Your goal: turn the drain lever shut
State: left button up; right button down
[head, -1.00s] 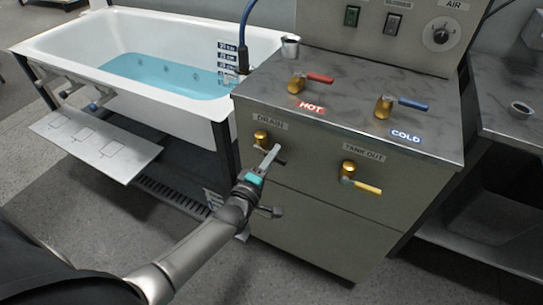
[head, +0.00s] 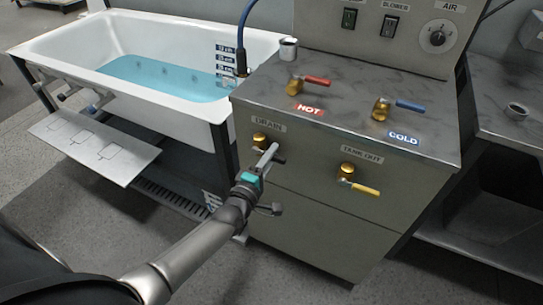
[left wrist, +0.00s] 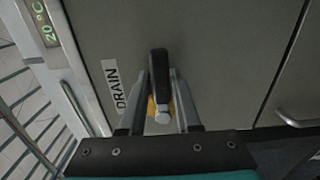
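The drain valve (head: 260,140) is a brass fitting on the front of the grey cabinet, under the DRAIN label (head: 268,124). Its black-handled lever (left wrist: 158,75) shows in the left wrist view, pointing up in that picture. My left gripper (head: 271,156) is at this lever. In the left wrist view the two fingers of my left gripper (left wrist: 160,95) stand on either side of the lever, with narrow gaps beside the handle. The fingers hide part of the brass body. My right gripper is in neither view.
The bathtub (head: 180,38) at left holds blue water. The yellow-handled tank-out valve (head: 347,172) is right of the drain. Hot (head: 316,80) and cold (head: 410,105) levers sit on the cabinet top. A metal cup (head: 288,50) stands at its back edge.

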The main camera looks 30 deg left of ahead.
pick_arm(q)
jog(key=o, duration=0.3)
jog(key=shift+s+p, duration=1.5)
jog(key=shift+s, duration=6.15)
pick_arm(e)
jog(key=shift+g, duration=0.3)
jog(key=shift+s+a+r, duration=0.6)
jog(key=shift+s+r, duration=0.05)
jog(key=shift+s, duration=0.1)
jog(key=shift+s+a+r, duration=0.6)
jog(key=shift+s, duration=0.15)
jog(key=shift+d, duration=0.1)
